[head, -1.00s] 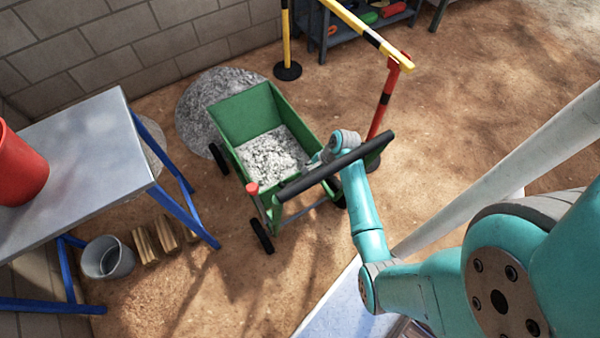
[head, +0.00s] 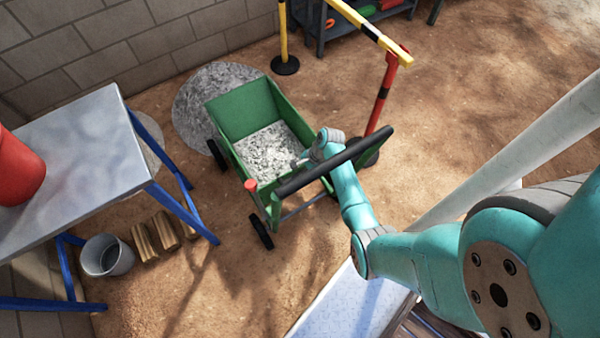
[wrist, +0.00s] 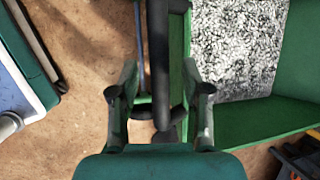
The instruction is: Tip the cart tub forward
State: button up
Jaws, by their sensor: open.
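The green cart tub (head: 243,112) stands level on its wheels in the head view, holding grey gravel (head: 268,152). A black handle bar (head: 300,178) crosses its near side, and a red knob (head: 251,185) sits at the near left corner. My gripper (head: 303,161) is at the tub's near right side, just beyond the bar, partly hidden by my wrist. In the wrist view my open fingers (wrist: 160,98) stand on either side of the black bar (wrist: 158,50), with gaps on both sides. I cannot tell how deep the bar lies between them.
A gravel pile (head: 205,100) lies behind the cart by the block wall. A yellow-black barrier with a red post (head: 383,95) stands close on the right. A blue-legged table (head: 80,150) with a red bucket (head: 15,170) is at left. Open dirt lies in front.

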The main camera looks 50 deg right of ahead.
jog(key=shift+w+a+f, duration=0.1)
jog(key=shift+a+f, duration=0.1)
jog(key=shift+f, duration=0.2)
grip_shut()
jog(key=w+d+r, duration=0.2)
jog(key=w+r, duration=0.4)
jog(key=r, duration=0.2)
jog(key=shift+w+r, duration=0.25)
jog(key=shift+r, duration=0.15)
